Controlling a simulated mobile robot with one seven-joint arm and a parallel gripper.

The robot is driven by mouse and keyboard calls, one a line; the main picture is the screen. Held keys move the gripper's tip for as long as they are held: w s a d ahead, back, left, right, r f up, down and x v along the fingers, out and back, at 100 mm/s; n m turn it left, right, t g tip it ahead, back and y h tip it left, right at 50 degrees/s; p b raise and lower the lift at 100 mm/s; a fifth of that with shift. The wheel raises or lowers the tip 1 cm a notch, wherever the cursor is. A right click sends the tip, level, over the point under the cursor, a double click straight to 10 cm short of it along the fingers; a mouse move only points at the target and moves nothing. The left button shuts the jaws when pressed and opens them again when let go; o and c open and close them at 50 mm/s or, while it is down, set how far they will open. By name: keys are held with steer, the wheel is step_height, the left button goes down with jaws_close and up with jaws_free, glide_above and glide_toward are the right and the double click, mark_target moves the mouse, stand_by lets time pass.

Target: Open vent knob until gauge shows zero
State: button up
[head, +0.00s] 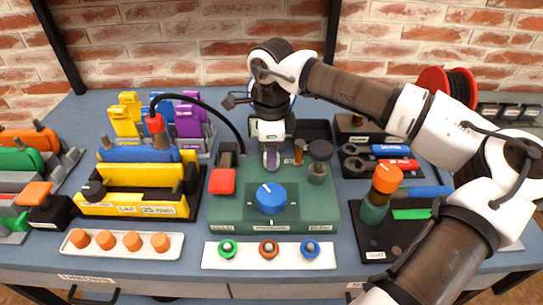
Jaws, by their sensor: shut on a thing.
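The green pump unit (325,212) stands at the middle of the bench. It bears a large blue knob (270,198) with a white pointer mark, a red block (222,181) and a dark round-topped part (320,150). My gripper (271,160) points down at the back middle of this unit, behind the blue knob. It is shut on a small part there, which the fingers mostly hide; I cannot tell whether this is the vent knob. A slim orange-brown post (299,150) stands just right of the fingers. I cannot make out a gauge face or its reading.
Front trays hold orange pieces (132,241) and coloured rings (268,249). An orange-topped tool (387,179) stands right. My arm spans the right side. Bare bench lies between the trays.

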steer(key=n+b, duration=0.1)
steer(key=n, duration=0.3)
steer(key=shift+n, duration=0.3)
steer(key=shift+n+b, duration=0.65)
steer(key=shift+n, duration=1.25)
steer(key=o, duration=1)
step_height(320, 180, up, 14)
steer(key=shift+f, duration=0.1)
